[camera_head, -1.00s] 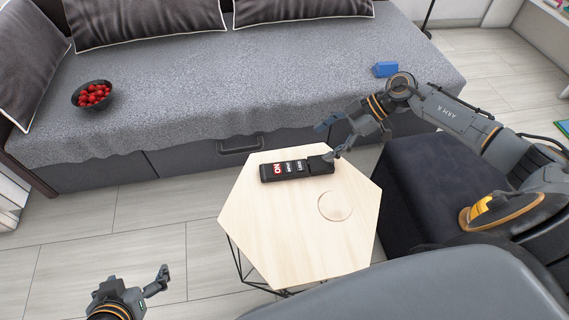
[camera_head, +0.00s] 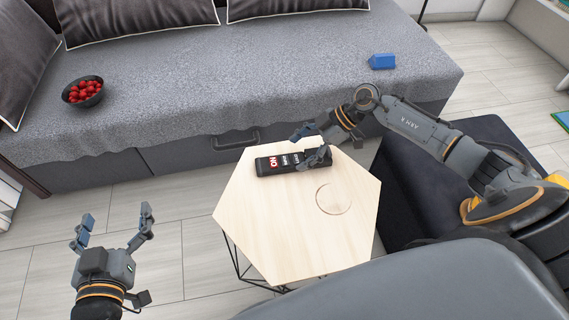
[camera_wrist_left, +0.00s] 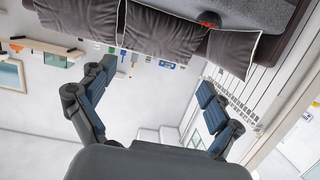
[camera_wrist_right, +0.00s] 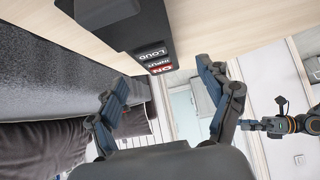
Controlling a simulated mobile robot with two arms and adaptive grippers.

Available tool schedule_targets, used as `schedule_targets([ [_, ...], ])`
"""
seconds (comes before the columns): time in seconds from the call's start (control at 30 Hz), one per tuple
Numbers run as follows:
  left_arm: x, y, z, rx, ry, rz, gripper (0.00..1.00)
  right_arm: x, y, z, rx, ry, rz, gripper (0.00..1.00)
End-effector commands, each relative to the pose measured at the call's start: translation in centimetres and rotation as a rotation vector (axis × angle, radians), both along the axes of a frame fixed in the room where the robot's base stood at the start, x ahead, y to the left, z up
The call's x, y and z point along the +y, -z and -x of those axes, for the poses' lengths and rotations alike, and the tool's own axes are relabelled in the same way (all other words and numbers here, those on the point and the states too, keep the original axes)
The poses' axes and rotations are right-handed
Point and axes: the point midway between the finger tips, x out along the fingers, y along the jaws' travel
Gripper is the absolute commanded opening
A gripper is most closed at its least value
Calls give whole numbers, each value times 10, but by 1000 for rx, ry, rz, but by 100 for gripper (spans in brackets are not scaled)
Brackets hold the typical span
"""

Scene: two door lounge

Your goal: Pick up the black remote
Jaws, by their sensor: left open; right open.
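The black remote (camera_head: 283,163) lies on the light wooden hexagonal table (camera_head: 270,215), near its back edge, with its "ON" end to the left. My right gripper (camera_head: 311,144) is open at the remote's right end, its fingers partly covering that end. In the right wrist view the remote (camera_wrist_right: 128,28) shows at the top, beyond and above the open fingers (camera_wrist_right: 165,92); I cannot tell whether they touch it. My left gripper (camera_head: 116,222) is open and empty, left of the table above the floor. In the left wrist view its open fingers (camera_wrist_left: 152,88) hold nothing.
A grey couch (camera_head: 200,100) runs behind the table, with a bowl of red fruit (camera_head: 83,92) and a blue object (camera_head: 382,61) on it. A dark ottoman (camera_head: 415,185) stands right of the table. The floor (camera_head: 165,200) left of the table is clear.

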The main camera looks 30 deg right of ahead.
Motion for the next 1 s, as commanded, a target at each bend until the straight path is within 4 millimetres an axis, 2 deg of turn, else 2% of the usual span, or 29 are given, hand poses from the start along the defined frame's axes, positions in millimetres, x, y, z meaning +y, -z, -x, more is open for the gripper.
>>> schedule_targets([
  [0.23,-9,-40,-8,-230,16,59,91,12,17,-7,1,0,-1,79],
  [0.5,-13,-80,-5,-445,28,115,91,26,31,-12,0,-1,-1,79],
  [0.63,-14,-89,-3,-490,30,128,91,29,34,-13,1,-1,0,79],
  [0.87,-14,-91,-2,-497,30,129,91,29,34,-13,0,0,0,79],
  [0.9,-14,-91,-2,-497,30,129,91,29,34,-13,0,0,0,77],
  [1.0,-14,-90,-2,-496,30,129,91,29,34,-13,0,0,0,57],
])
